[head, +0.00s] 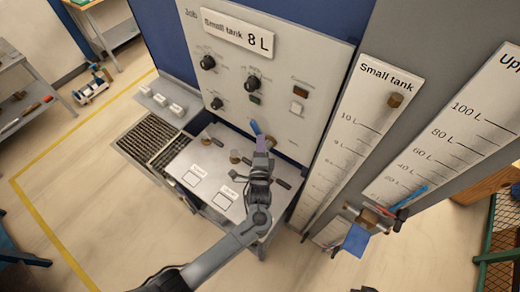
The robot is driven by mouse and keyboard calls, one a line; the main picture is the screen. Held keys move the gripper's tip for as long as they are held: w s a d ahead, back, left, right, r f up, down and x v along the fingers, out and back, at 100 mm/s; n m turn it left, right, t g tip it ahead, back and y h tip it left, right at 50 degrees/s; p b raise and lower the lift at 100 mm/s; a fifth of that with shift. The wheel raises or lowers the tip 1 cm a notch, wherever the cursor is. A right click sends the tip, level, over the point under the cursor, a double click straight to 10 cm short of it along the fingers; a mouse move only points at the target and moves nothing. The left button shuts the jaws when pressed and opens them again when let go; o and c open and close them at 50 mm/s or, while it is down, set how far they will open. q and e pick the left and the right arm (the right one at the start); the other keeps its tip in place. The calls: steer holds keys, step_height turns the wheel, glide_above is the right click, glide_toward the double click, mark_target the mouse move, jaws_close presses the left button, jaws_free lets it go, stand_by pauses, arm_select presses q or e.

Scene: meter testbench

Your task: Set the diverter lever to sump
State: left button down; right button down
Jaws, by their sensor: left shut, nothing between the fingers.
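A small blue handle (256,128) sticks up at the lower edge of the grey panel, and it looks like the diverter lever. My left gripper (262,146) is shut and empty, with its fingertips right at the lower end of this handle. I cannot tell whether they touch it. The gripper and wrist hide the lever's base.
The Small tank scale (360,125) and a second scale (460,130) stand to the right. A blue square piece (356,240) projects below them. Black grating (148,137) lies left of the plate.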

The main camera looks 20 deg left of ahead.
arm_select(q)
steer(key=shift+s+d+r, duration=0.2)
steer(key=shift+s, duration=0.4)
steer(key=shift+s+d+r, duration=0.15)
steer(key=shift+s, duration=0.4)
steer(key=shift+s+d+r, duration=0.2)
steer(key=shift+s, duration=0.4)
steer(key=s+a+f+n+g+h+p, duration=0.1)
steer(key=s+a+f+g, duration=0.2)
steer(key=s, duration=0.4)
steer(key=s+a+f+n+g+h, duration=0.1)
steer(key=s+a+f, duration=0.35)
steer(key=s, duration=0.25)
steer(key=s+d+r+n+g+h, duration=0.1)
steer(key=s+r+n+g+h, duration=0.1)
steer(key=s+n+g, duration=0.3)
steer(key=s+d+r+n+g+h, duration=0.2)
steer(key=s+r+n+g, duration=0.3)
steer(key=s, duration=0.6)
steer(key=shift+n+h+p, duration=0.3)
steer(key=shift+p, duration=0.05)
